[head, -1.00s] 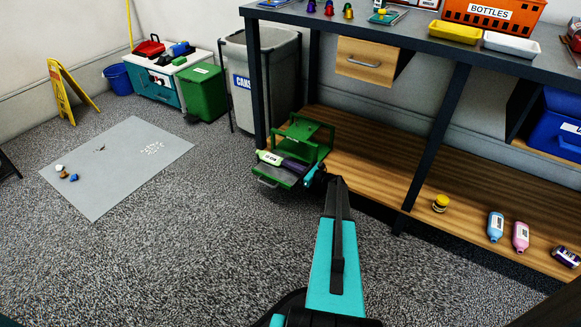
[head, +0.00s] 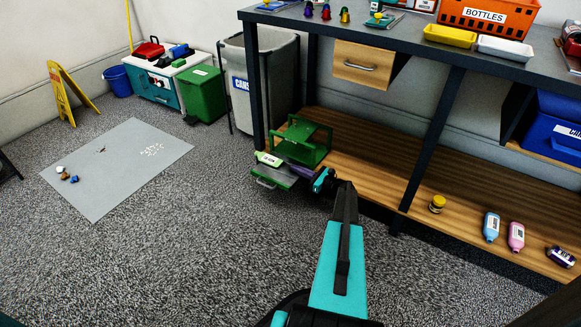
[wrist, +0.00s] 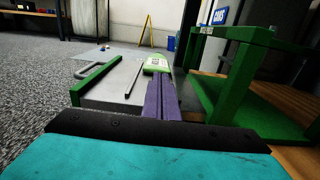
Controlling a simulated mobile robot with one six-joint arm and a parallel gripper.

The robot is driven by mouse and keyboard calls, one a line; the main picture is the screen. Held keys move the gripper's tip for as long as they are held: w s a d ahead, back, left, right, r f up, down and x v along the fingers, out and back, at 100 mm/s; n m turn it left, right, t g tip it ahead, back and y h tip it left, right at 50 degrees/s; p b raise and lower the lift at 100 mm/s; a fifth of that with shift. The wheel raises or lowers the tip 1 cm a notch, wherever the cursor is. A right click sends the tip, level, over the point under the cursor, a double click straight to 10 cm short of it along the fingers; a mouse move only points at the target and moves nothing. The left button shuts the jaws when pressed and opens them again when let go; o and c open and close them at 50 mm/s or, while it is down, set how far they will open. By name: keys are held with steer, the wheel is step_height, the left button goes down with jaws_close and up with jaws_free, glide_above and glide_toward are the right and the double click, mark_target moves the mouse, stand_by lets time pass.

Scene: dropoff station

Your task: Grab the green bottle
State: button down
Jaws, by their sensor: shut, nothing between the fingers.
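The green bottle (head: 267,159), with a pale label, lies on its side in the pulled-out drawer (head: 272,179) of a small green cabinet (head: 318,135). In the wrist view the bottle (wrist: 156,64) lies just beyond my fingertips, at the far end of the drawer. My gripper (head: 297,169) reaches over the drawer from the right. Its purple fingers (wrist: 158,84) are together and empty, pointing at the bottle. I cannot tell whether the fingertips touch the bottle; they hide its near end.
The green cabinet stands on the wooden lower shelf (head: 380,180), right of my fingers. A dark table leg (head: 257,95) rises behind the drawer. A grey cans bin (head: 275,70) stands behind. Blue and pink bottles (head: 516,237) are far right.

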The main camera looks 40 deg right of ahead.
steer(key=p+v, duration=0.2)
steer(key=v, duration=0.6)
steer(key=shift+s+f, duration=0.1)
steer(key=shift+s, duration=0.1)
steer(key=shift+s+a, duration=0.1)
